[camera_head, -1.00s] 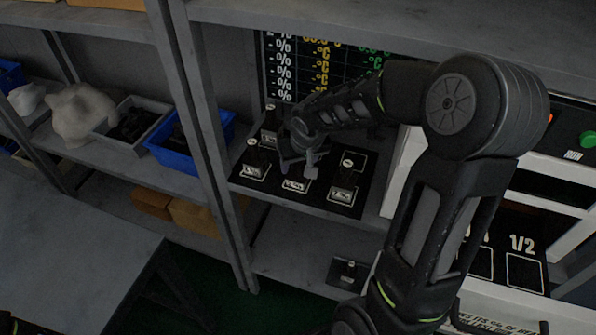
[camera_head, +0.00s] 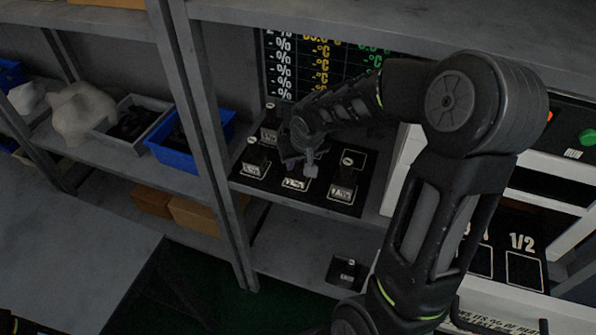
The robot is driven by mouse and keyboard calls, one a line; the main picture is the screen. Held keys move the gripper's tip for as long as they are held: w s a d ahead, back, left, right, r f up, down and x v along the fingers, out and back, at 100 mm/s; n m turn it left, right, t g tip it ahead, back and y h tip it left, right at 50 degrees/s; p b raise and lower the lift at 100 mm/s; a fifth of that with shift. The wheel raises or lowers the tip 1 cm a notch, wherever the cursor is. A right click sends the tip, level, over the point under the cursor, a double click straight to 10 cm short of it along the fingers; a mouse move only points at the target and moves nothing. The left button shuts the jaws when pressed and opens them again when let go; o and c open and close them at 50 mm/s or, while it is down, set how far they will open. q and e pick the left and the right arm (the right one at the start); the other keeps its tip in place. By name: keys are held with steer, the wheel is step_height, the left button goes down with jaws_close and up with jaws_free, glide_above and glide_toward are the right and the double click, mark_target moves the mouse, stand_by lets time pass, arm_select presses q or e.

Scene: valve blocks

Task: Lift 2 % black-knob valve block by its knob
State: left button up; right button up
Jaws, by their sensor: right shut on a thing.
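Several dark valve blocks with pale labels and small round knobs stand on the black mat (camera_head: 325,205) on the shelf. One is at the left (camera_head: 256,165), one behind it (camera_head: 270,130), and one at the right (camera_head: 343,188). A middle label (camera_head: 296,183) shows just below my right gripper (camera_head: 304,163). The gripper reaches down from the right and is shut on a valve block's knob, mostly hidden by its fingers. The label numbers are too small to read, so I cannot tell which block is 2 %.
Another block (camera_head: 347,272) sits on the lower shelf. A grey shelf post (camera_head: 205,130) stands left of the mat. A blue bin (camera_head: 185,150) and grey tray (camera_head: 133,125) are beyond it. A sign board (camera_head: 320,65) is behind the mat. A white cabinet is at the right.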

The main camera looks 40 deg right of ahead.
jaws_close()
stand_by(0.4)
steer(key=shift+r, duration=0.8)
steer(key=shift+s+r+b, duration=0.1)
steer(key=shift+r+b, duration=0.4)
steer(key=shift+r, duration=0.45)
steer(key=s+a+b, duration=0.2)
steer(key=s+b, duration=0.1)
steer(key=s, duration=0.5)
steer(key=s+a+b, duration=0.2)
steer(key=s+a, duration=0.1)
steer(key=s, duration=0.6)
steer(key=shift+b, duration=0.4)
steer(key=shift+a, duration=0.1)
